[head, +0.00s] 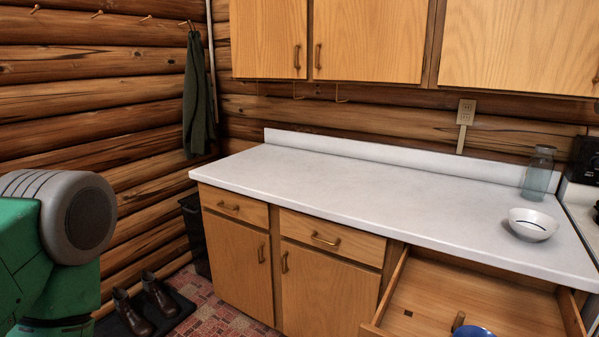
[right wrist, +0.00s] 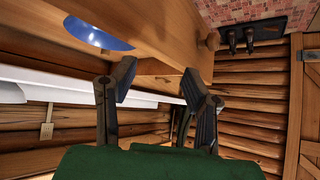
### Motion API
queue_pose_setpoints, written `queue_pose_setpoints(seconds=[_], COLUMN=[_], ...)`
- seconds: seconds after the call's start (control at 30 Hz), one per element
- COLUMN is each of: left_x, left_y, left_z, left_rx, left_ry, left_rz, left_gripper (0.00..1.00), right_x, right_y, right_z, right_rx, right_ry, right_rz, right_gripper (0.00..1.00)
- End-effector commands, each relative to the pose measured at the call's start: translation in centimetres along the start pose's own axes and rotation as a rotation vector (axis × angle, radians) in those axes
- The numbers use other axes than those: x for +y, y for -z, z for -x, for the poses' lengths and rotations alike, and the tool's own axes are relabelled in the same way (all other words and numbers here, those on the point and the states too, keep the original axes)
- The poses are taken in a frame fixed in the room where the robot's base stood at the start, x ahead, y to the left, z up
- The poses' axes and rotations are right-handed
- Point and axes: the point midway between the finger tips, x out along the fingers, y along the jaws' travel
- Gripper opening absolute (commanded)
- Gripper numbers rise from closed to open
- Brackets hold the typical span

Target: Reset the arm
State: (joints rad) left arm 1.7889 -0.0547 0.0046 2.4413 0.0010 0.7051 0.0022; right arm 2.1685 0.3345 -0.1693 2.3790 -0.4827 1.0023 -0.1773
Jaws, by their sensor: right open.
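My right gripper (right wrist: 160,80) shows in the right wrist view with its two dark fingers spread apart and nothing between them. It is close to the wooden drawer (right wrist: 165,35), which has a blue round dish (right wrist: 98,38) by it. Whether the fingers touch the drawer, I cannot tell. In the head view the open drawer (head: 425,305) is at the bottom right, with the blue dish (head: 473,332) cut off by the lower edge. My right arm is out of the head view. A green and grey part of my left arm shows at the left, but its gripper is out of view.
The white counter (head: 340,195) is mostly clear. A white bowl (head: 532,225) and a glass jar (head: 538,174) stand at its right end, beside a stove (head: 585,200). Closed cabinets (head: 365,40) hang above. Boots (head: 147,308) and a dark bin (head: 193,235) stand at lower left.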

Motion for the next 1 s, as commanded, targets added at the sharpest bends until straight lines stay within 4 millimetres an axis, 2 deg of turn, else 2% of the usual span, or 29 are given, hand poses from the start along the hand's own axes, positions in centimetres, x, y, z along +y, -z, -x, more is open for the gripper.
queue_pose_setpoints(seconds=[0.03, 0.27, 0.37, 0.57, 0.7, 0.8, 0.9, 1.0], left_x=[0.1, 0.0, 0.0, 0.0, 0.0, 0.0, 0.0, 0.1], left_y=[0.0, 0.0, 0.0, -0.1, -0.2, -0.2, -0.2, -0.2], left_z=[-0.3, -1.1, -1.6, -2.8, -3.8, -4.3, -4.5, -4.5], left_rx=[0.001, 0.002, 0.002, 0.001, 0.001, 0.001, 0.001, 0.001], left_ry=[-0.001, 0.0, 0.0, 0.0, 0.0, 0.0, 0.0, 0.0], left_rz=[-0.001, 0.0, 0.0, 0.0, 0.0, 0.0, 0.0, 0.0], left_gripper=[0.16, 0.16, 0.16, 0.16, 0.16, 0.16, 0.16, 0.16], right_x=[-0.7, -2.8, -4.0, -6.3, -8.4, -9.5, -10.2, -10.4], right_y=[-1.1, -5.5, -8.2, -15.4, -21.3, -24.6, -26.2, -26.6], right_z=[-0.4, -1.4, -1.5, -1.5, -0.6, 0.5, 1.2, 1.4], right_rx=[-0.032, -0.166, -0.24, -0.435, -0.599, -0.695, -0.742, -0.757], right_ry=[0.004, -0.008, -0.015, -0.038, -0.064, -0.085, -0.099, -0.105], right_rz=[0.0, -0.026, -0.04, -0.083, -0.115, -0.134, -0.145, -0.148], right_gripper=[0.41, 0.41, 0.41, 0.41, 0.41, 0.41, 0.41, 0.41])
